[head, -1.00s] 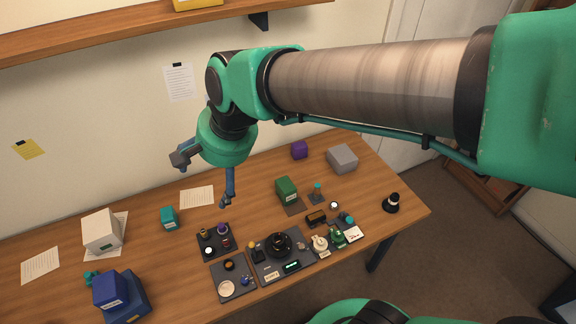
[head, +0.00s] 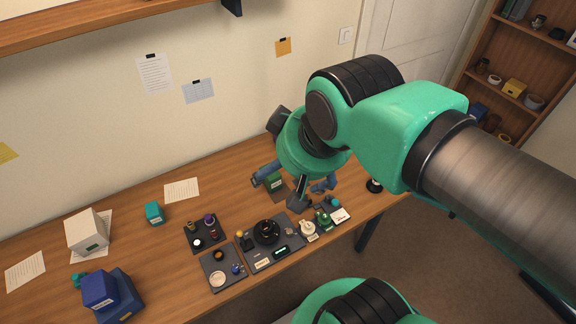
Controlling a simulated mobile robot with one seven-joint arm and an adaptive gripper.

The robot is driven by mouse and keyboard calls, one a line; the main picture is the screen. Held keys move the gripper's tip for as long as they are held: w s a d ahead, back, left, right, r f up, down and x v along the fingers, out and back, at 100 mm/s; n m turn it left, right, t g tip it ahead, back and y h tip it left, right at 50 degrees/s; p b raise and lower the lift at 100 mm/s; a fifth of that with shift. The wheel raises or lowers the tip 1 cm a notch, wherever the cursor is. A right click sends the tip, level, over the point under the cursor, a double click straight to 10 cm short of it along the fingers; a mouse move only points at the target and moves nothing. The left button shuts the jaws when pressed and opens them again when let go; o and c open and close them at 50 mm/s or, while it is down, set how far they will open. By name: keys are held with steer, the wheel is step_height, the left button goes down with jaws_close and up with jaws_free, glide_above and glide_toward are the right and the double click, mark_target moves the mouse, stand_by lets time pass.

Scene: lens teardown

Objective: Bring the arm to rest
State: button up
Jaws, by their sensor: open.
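My gripper (head: 292,193) is open and points down over the right part of the wooden table (head: 150,252). Its blue-grey fingers are spread apart, and nothing shows between them that I can tell as held. My green arm reaches in from the right and hides the table's back right part.
Dark trays with small lens parts (head: 267,232) lie along the table's front middle. A white box (head: 87,232), a teal box (head: 154,213) and blue boxes (head: 103,290) stand at the left. A black-and-white item (head: 374,186) is near the right edge. A shelf (head: 100,30) overhangs the back wall.

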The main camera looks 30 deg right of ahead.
step_height(320, 180, down, 5)
steer(key=b, duration=0.4)
steer(key=shift+r+b, duration=0.1)
steer(key=shift+b, duration=0.3)
